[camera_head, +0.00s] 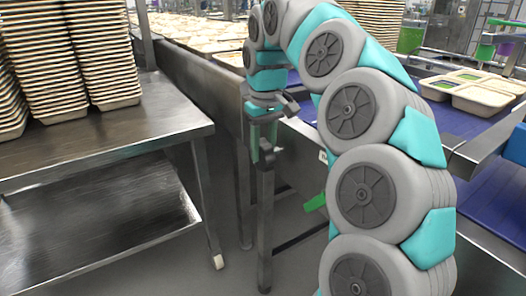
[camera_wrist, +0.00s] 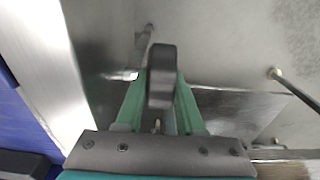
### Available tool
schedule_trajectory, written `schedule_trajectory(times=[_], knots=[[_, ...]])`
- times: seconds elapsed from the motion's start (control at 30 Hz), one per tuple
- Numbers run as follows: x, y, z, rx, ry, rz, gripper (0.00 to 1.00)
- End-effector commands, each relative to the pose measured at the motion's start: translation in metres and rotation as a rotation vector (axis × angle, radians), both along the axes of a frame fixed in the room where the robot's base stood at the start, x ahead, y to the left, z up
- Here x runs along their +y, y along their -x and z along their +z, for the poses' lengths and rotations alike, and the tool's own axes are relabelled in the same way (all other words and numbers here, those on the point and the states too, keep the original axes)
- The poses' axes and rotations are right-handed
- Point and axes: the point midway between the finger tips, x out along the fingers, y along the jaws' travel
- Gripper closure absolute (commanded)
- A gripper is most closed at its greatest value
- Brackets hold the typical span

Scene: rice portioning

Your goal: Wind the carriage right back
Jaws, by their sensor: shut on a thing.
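My gripper (camera_head: 262,146) points down beside the edge of the conveyor frame, in the middle of the head view. In the wrist view its two green fingers (camera_wrist: 160,95) are closed on a dark grey rounded handle (camera_wrist: 161,70). The handle shows small and dark at the fingertips in the head view (camera_head: 267,153). What the handle is fixed to is mostly hidden behind the fingers. I cannot make out the carriage in either view.
A steel table (camera_head: 110,140) with a lower shelf stands at left, carrying tall stacks of trays (camera_head: 105,50). A blue conveyor belt (camera_head: 455,122) with filled trays (camera_head: 482,99) runs at right behind my arm. Grey floor (camera_head: 165,262) shows between the table and the conveyor frame.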

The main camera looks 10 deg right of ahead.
Motion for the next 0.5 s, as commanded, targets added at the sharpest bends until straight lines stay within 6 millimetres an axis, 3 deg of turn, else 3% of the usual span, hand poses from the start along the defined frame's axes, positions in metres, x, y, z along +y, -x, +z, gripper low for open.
schedule_trajectory(times=[0.5], knots=[[-0.0013, 0.0039, -0.0011, -0.203, -0.065, -0.001, 1.0]])
